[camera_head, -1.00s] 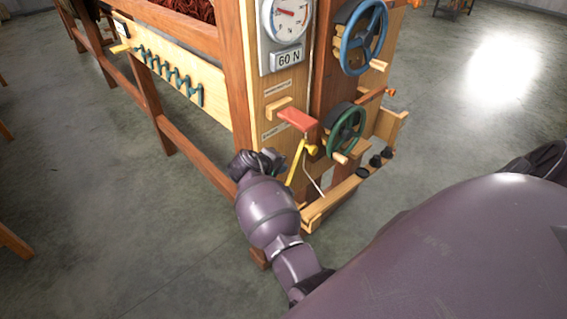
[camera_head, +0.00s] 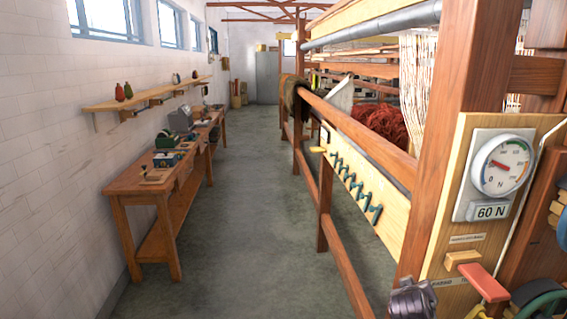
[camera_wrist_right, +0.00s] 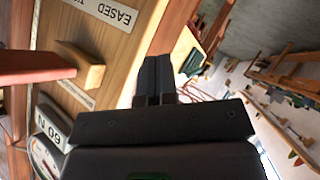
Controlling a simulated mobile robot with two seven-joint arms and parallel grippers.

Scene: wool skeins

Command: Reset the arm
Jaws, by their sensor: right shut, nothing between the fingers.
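My right gripper (camera_wrist_right: 158,80) shows in the right wrist view with its two dark fingers together and nothing between them. It is beside a wooden post panel (camera_wrist_right: 110,45), close to a small wooden block handle (camera_wrist_right: 82,68) and apart from it. The fingers are hidden there. My left gripper is in neither current view.
A red lever (camera_head: 483,283), the wooden block (camera_head: 463,259) and a dial gauge (camera_head: 501,163) reading 60 N are on the post panel. Loom rails (camera_head: 349,126) run back. A workbench (camera_head: 150,189) stands along the left wall; the aisle floor (camera_head: 250,230) is clear.

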